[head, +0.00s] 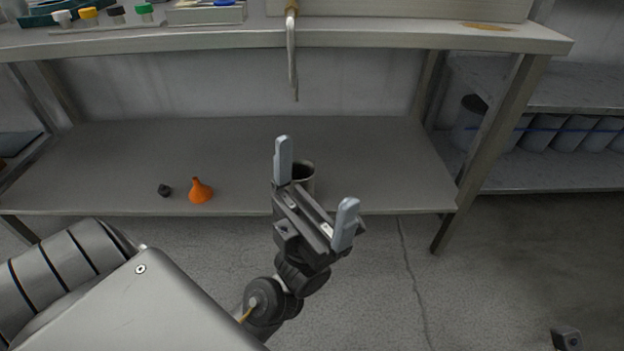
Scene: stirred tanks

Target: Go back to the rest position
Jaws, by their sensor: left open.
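My left gripper (316,175) is in the middle of the head view, in front of the lower shelf's front edge. Its two pale fingers are spread wide apart with nothing between them. A dark cup-like container (304,175) shows behind the gripper, partly hidden by it; I cannot tell its full shape. My right gripper cannot be made out in this view.
A metal bench (400,38) holds caps and trays above a lower shelf (120,150). On that shelf are an orange funnel (200,191) and a small black piece (165,190). A hooked pipe (291,55) hangs over the bench edge. A small dark object (567,338) is at bottom right.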

